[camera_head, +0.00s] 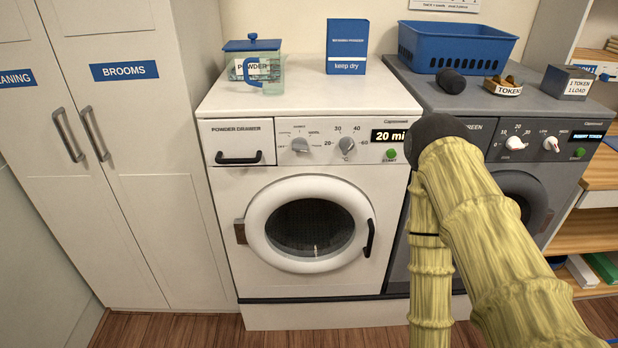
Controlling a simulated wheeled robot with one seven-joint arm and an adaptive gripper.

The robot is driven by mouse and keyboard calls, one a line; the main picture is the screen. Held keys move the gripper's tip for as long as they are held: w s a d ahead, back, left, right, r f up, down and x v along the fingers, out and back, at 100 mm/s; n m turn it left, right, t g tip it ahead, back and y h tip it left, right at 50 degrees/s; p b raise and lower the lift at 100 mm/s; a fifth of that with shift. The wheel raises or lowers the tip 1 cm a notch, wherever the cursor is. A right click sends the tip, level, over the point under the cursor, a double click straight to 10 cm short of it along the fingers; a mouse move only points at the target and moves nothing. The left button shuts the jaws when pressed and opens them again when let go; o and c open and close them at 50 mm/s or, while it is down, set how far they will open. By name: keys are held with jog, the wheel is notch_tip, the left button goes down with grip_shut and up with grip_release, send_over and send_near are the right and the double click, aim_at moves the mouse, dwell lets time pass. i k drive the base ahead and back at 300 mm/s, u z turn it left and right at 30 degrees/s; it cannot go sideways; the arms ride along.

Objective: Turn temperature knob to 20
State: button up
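The white washing machine (222,172) stands at the centre with its control panel facing me. Its temperature knob (346,144) is grey and round, at the right part of the panel. The labels 20, 30, 40 and "60" run around it from left to right, with 20 at its left side. The knob's pointer is too small to read surely. My yellow-sleeved arm rises at the right, in front of the machine's right edge, clear of the knob in the picture. My gripper does not show.
A program knob (300,145), a "20 mi" display (391,135) and a green start button (391,154) share the panel. A grey dryer (400,90) stands at the right, partly behind my arm, with a blue basket (455,48) on top. White cupboards (125,130) close off the left.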

aim_at(346, 144)
jog(key=z, duration=1.15)
jog(key=k, duration=1.05)
jog(key=u, duration=1.1)
jog(key=i, duration=0.5)
